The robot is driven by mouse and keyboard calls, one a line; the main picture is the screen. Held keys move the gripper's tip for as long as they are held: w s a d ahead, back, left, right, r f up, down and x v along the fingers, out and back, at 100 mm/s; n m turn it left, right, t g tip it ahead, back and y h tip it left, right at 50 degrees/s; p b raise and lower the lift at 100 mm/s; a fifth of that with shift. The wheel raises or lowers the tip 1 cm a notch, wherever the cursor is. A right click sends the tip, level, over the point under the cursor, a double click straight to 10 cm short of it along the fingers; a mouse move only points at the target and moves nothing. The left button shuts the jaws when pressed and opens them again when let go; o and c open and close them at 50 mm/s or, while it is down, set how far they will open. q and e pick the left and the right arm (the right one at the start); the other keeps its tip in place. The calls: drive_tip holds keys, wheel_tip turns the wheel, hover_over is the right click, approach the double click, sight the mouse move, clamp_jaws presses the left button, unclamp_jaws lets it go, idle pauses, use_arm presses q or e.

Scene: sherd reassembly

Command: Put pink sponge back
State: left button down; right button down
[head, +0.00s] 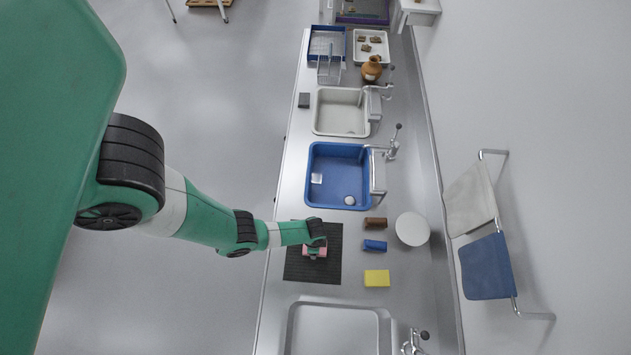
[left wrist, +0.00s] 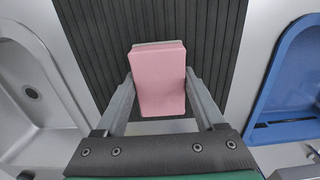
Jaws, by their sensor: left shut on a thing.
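The pink sponge (left wrist: 158,80) is between the two fingers of my left gripper (left wrist: 160,95) in the left wrist view, and the fingers are shut on it. In the head view the pink sponge (head: 315,252) shows under the end of my left arm, over the black ribbed mat (head: 300,270). I cannot tell whether it touches the mat. My left gripper (head: 315,246) in the head view points down at the mat. My right gripper is not in view.
A blue basin (head: 327,160) and a white basin (head: 327,120) lie beyond the mat. A steel sink (head: 335,332) is on the near side. A brown block (head: 375,223), a blue block (head: 375,246), a yellow sponge (head: 377,278) and a white round thing (head: 412,229) stand to the right.

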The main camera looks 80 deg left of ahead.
use_arm(q)
drive_tip(key=shift+s+d+f, duration=0.15)
drive_tip(key=shift+d+f, duration=0.05)
drive_tip(key=shift+f, duration=0.7)
drive_tip(key=shift+r, duration=0.25)
drive_tip(key=shift+f, duration=0.25)
unclamp_jaws()
drive_tip(key=shift+r, duration=0.1)
